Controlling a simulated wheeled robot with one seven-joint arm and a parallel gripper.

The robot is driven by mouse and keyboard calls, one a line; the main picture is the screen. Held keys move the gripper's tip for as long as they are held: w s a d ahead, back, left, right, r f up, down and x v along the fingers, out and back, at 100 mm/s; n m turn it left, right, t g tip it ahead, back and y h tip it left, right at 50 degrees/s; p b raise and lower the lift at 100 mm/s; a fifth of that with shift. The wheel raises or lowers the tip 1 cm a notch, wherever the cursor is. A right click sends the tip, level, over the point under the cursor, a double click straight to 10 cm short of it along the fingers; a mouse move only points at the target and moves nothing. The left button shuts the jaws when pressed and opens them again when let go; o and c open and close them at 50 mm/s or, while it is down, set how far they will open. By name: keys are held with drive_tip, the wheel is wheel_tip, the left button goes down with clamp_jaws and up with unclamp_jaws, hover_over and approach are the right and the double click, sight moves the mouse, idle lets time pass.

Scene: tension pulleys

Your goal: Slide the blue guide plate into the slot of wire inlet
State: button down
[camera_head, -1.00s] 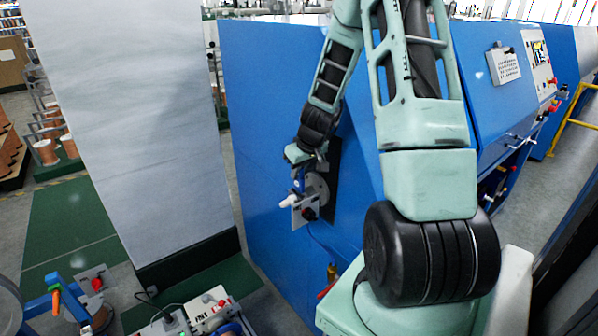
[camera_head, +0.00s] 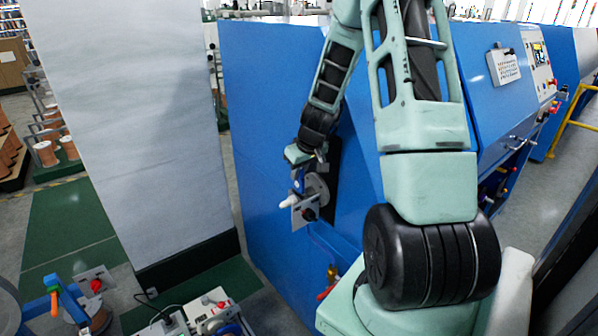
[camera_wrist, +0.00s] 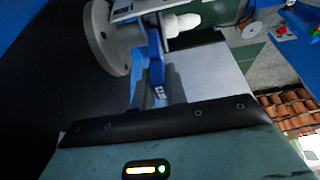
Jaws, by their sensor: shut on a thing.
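The wire inlet (camera_head: 316,190) is a grey round flange with a metal plate and a white nozzle, mounted on the side of the blue machine. In the wrist view the wire inlet (camera_wrist: 112,50) fills the upper left, with the white nozzle pointing right. The blue guide plate (camera_wrist: 156,68) stands against the inlet's bracket, and its lower end runs down to my gripper. My gripper (camera_head: 303,162) is at the inlet, shut on the blue guide plate. The fingertips are hidden in the wrist view, and I cannot tell how deep the plate sits in the slot.
The blue machine wall (camera_head: 262,150) is close behind the inlet. A tall grey panel (camera_head: 150,120) stands to the left. A low unit with red knobs (camera_head: 205,308) is on the floor below. Green floor (camera_head: 70,222) is open at the left.

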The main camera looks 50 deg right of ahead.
sight(298, 191)
drive_tip(key=shift+f, duration=0.15)
drive_tip(key=shift+f+b, duration=1.6)
drive_tip(key=shift+b, duration=0.3)
drive_tip(key=shift+f+b, duration=0.1)
drive_tip(key=shift+b, duration=0.25)
drive_tip(key=shift+f+b, duration=0.7)
drive_tip(key=shift+f+b, duration=0.25)
drive_tip(key=shift+b, duration=0.15)
drive_tip(key=c, duration=1.3)
unclamp_jaws()
drive_tip(key=shift+s+a, duration=0.1)
drive_tip(key=shift+c, duration=0.2)
